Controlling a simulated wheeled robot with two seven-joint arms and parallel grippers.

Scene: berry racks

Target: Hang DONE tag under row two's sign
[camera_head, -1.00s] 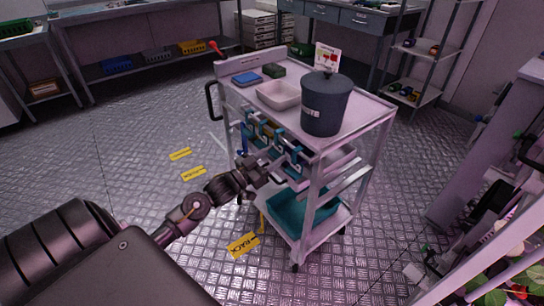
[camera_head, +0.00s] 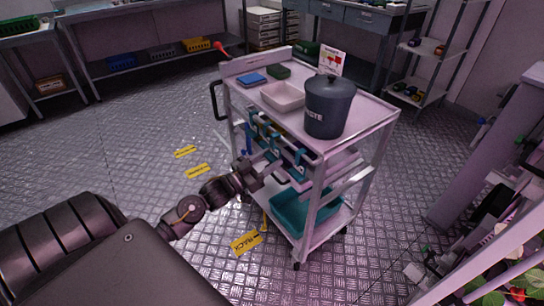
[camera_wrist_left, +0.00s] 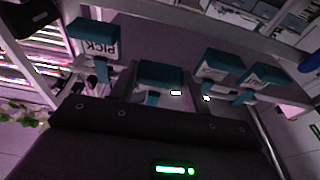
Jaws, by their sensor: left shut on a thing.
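My left gripper (camera_head: 268,170) is at the near left side of the white cart (camera_head: 372,128), by a row of teal-topped hanging tags (camera_head: 297,160). It is shut on what looks like a teal-and-white tag (camera_wrist_left: 160,76), which is in front of the gripper's dark body in the left wrist view; its wording is not readable. That view also shows a tag with PICK lettering (camera_wrist_left: 97,47), reversed, and teal-topped tags at the right (camera_wrist_left: 222,66). I cannot make out DONE or a row two sign. My right gripper is not in view.
The cart top holds a dark lidded bin (camera_head: 328,108), a pale tray (camera_head: 283,96) and a small sign (camera_head: 331,63). A teal bin (camera_head: 303,212) sits on its lower shelf. Open floor with yellow labels (camera_head: 197,171) lies left. A plant rack (camera_head: 470,275) stands at lower right.

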